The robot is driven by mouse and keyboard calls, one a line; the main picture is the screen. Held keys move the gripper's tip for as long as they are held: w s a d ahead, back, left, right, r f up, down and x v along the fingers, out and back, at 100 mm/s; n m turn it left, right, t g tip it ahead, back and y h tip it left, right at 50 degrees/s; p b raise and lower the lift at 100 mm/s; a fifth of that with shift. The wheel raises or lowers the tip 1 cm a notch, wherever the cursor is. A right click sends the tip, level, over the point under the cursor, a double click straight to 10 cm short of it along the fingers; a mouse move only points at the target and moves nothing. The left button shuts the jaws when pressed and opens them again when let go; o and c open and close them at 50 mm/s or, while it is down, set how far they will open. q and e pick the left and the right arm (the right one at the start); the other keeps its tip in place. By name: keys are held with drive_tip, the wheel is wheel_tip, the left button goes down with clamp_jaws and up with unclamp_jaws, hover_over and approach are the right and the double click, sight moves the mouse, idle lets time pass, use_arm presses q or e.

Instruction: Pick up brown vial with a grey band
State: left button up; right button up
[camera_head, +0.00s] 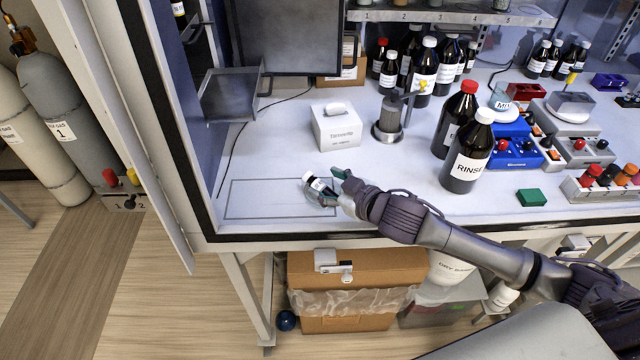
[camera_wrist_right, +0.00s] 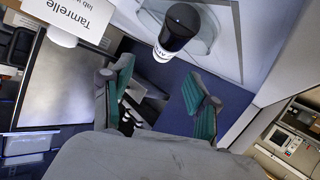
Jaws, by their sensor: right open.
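A small dark vial (camera_head: 317,184) with a white label is near the front edge of the bench, over or at a marked rectangle, close to my right gripper (camera_head: 328,186). It looks tilted; I cannot tell whether it touches the bench. In the right wrist view a dark vial (camera_wrist_right: 177,33) with a black end and a white label shows beyond the fingertips. There my right gripper (camera_wrist_right: 161,92) is open, its green-padded fingers apart with nothing clearly between them. I cannot make out a grey band. My left gripper is not in view.
A white tissue box (camera_head: 336,131) stands behind the vial. A grey stand (camera_head: 389,125) and a large RINSE bottle (camera_head: 467,160) are to the right. The bench's dark front edge (camera_head: 300,234) is close below. The marked rectangle (camera_head: 250,200) is clear on its left.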

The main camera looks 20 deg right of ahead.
sight(312, 177)
drive_tip(key=p+x, duration=0.1)
drive_tip(key=x, duration=0.2)
drive_tip(key=shift+w+a, duration=0.15)
drive_tip(key=p+x, duration=0.1)
drive_tip(key=x, duration=0.2)
drive_tip(key=shift+a+f, duration=0.1)
drive_tip(key=shift+f, duration=0.05)
drive_tip(key=c, duration=1)
drive_tip(key=shift+c, duration=0.7)
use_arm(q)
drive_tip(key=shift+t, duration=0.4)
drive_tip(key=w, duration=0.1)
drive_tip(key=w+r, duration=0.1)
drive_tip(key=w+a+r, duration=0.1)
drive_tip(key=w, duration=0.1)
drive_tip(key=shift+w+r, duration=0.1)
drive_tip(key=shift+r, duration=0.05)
